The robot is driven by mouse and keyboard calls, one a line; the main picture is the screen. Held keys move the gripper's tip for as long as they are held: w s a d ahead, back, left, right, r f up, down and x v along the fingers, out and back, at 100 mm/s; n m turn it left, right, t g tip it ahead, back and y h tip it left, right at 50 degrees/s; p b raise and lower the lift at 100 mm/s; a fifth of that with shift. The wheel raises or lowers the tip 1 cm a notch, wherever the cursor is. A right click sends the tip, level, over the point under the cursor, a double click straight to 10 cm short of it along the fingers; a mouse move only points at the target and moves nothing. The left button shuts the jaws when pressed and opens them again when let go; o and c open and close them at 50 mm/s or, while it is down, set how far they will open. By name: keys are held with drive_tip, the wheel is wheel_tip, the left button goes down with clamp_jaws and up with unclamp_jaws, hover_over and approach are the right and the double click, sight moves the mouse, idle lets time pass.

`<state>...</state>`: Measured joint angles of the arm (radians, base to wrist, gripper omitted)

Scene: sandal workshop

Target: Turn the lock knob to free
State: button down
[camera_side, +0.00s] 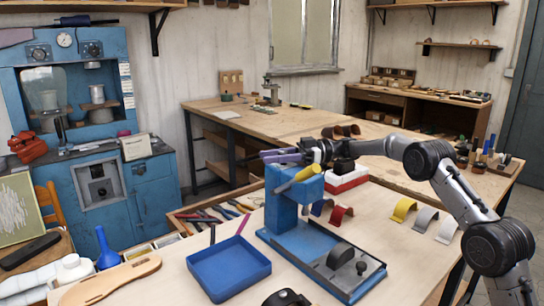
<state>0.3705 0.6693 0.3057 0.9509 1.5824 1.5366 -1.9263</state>
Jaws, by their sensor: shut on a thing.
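A blue press (288,198) stands on the pale bench, with a yellow handle (295,180) angled across its head. Its base carries a grey plate with a dark rounded part (341,255) and a small black knob (361,267). I cannot tell which part is the lock knob. My gripper (285,156) reaches in from the right, level, at the top of the press head and just behind the yellow handle. Slim purple bars show at its end; I cannot tell whether they are fingers or a held piece. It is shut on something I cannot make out.
An empty blue tray (228,278) lies left of the press. Yellow, grey and white curved straps (421,220) stand to the right. A red and white box (345,180) is behind the press. Tools lie in a drawer-like tray (188,222) at the left.

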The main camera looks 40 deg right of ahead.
drive_tip(key=shift+s+a+f+n+g+y, duration=0.1)
drive_tip(key=shift+s+n+g+y, duration=0.15)
drive_tip(key=shift+n+g, duration=0.7)
drive_tip(key=shift+s+n+g+y, duration=0.15)
drive_tip(key=shift+n+g+y, duration=0.35)
drive_tip(key=shift+g, duration=0.75)
drive_tip(key=shift+s+n+g, duration=0.25)
drive_tip(key=shift+n+g, duration=0.6)
drive_tip(key=shift+g, duration=0.45)
drive_tip(key=c, duration=0.5)
unclamp_jaws()
drive_tip(key=shift+w+m+t, duration=0.1)
drive_tip(key=shift+m+t, duration=0.3)
drive_tip(key=shift+t, duration=0.2)
